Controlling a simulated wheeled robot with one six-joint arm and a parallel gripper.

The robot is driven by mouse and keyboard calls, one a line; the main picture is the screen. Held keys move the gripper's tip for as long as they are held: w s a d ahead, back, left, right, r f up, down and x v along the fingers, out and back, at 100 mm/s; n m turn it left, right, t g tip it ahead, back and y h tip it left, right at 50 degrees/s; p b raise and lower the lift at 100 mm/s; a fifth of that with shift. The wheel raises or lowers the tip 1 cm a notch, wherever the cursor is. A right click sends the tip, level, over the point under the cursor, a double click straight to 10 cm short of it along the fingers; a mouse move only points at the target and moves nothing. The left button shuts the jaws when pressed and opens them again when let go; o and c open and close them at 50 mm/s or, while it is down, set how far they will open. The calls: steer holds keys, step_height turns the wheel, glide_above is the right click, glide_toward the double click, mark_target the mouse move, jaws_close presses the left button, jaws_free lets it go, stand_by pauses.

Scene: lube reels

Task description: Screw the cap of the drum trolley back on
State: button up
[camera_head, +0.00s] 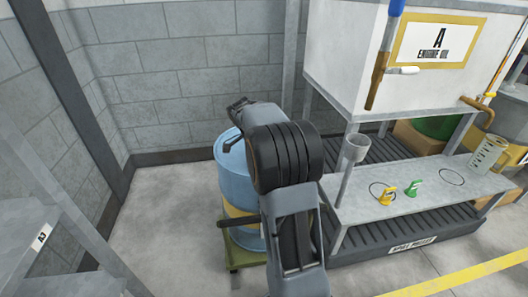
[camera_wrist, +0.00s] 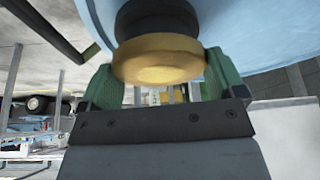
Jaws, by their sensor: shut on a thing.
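The drum trolley shows in the head view as a blue drum (camera_head: 231,172) with a yellow band, on a low green wheeled base (camera_head: 245,254), left of the shelving. In the wrist view the drum's blue surface (camera_wrist: 240,22) fills the top. A dark round neck (camera_wrist: 156,18) stands out from it. My gripper (camera_wrist: 160,72) has its green fingers on either side of the yellow cap (camera_wrist: 160,62) and is shut on it. The cap lies right against the dark neck in the picture; I cannot tell whether the threads are engaged. My arm hides the cap in the head view.
A spill pallet (camera_head: 410,240) lies below.

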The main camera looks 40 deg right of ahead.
steer(key=m+g+p, duration=0.1)
steer(key=m, duration=0.2)
steer(key=shift+r+p, duration=0.15)
steer(key=shift+p, duration=0.15)
steer(key=shift+m+g+y, duration=0.4)
steer(key=shift+m, duration=0.7)
steer(key=shift+p, duration=0.3)
steer(key=shift+w+d+m+g+y+p, duration=0.1)
steer(key=shift+m+g+y+p, duration=0.25)
steer(key=shift+m+p, duration=0.55)
steer(key=m+y, duration=0.1)
steer(key=m, duration=0.2)
steer(key=shift+f+g+p, duration=0.2)
steer(key=shift+g+p, duration=0.15)
